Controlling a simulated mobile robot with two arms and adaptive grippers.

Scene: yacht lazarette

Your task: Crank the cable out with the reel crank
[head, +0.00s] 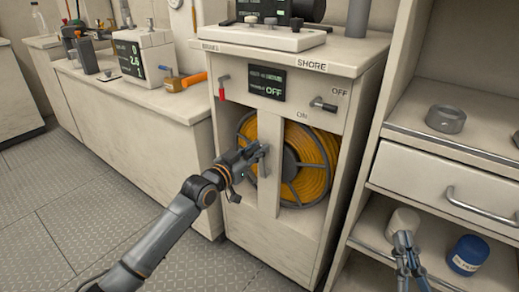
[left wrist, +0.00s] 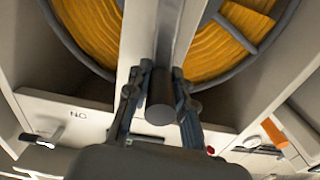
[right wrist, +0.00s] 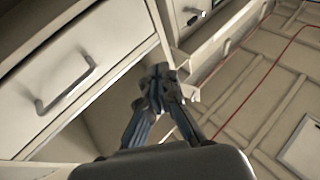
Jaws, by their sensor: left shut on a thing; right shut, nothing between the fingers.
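The cable reel (head: 291,165) with orange-yellow cable (head: 313,160) sits in the open bay of the cabinet, partly behind a vertical post. My left gripper (head: 258,158) is in front of that post. In the left wrist view its fingers are shut around the dark grey cylindrical grip of the reel crank (left wrist: 162,105), and the coiled cable shows on both sides. The rest of the crank is largely hidden by the gripper in the head view. My right gripper (head: 402,240) is shut and empty, in front of the shelf unit at the right; it also shows in the right wrist view (right wrist: 160,75).
Above the reel, a panel display (head: 267,84) reads OFF, between a red-handled lever (head: 222,90) and a dark shore lever (head: 323,104). A drawer unit (head: 440,190) stands at the right, with a blue jar (head: 468,254) below. Free floor (head: 90,220) lies at the left.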

